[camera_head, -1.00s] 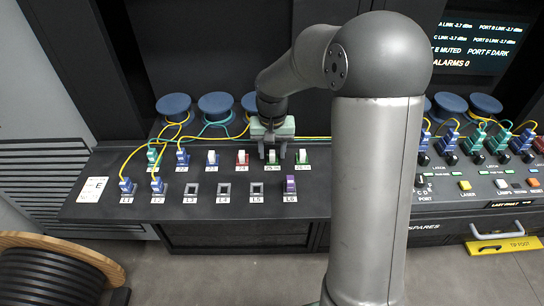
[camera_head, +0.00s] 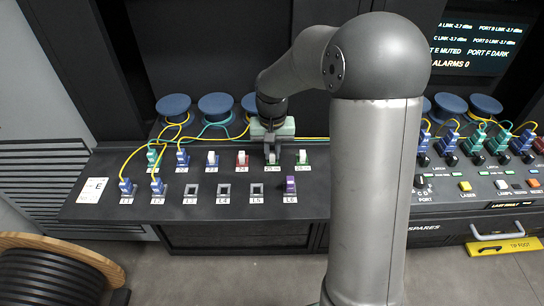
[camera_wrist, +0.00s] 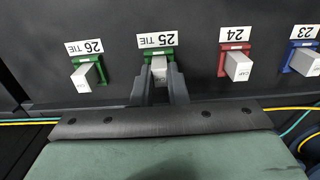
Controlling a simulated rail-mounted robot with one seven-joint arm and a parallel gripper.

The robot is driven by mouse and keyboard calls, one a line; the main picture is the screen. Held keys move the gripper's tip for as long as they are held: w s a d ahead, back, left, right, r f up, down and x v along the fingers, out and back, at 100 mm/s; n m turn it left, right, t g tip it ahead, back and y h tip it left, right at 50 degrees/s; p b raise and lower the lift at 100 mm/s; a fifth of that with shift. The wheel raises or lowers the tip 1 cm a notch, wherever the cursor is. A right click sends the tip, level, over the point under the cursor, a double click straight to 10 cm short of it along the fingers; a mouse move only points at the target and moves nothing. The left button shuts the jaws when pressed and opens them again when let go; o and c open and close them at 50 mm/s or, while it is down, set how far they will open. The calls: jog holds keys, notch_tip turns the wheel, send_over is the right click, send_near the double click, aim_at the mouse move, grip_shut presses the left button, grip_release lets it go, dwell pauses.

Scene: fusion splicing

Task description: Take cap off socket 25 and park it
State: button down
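Socket 25 has a green frame (camera_wrist: 159,52) and the label "25 TIE" in the wrist view. A light grey cap (camera_wrist: 159,70) sits in it and stands out from the panel. My gripper (camera_wrist: 160,85) has one dark finger on each side of this cap, drawn in against it. In the head view my gripper (camera_head: 272,153) is over socket 25, and its fingers largely hide the cap. The cap is still in its socket.
Capped neighbours are socket 26 (camera_wrist: 86,76), green, and socket 24 (camera_wrist: 236,64), red. Socket 23 (camera_wrist: 305,60) is blue. In the head view, empty square holders L3 (camera_head: 191,190), L4 (camera_head: 223,190) and L5 (camera_head: 255,189) are in the front row; L6 (camera_head: 289,185) holds a purple piece.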

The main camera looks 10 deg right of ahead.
aim_at(272, 152)
jog(key=shift+r, duration=0.1)
jog(key=shift+r+p, duration=2.1)
jog(key=shift+r, duration=0.85)
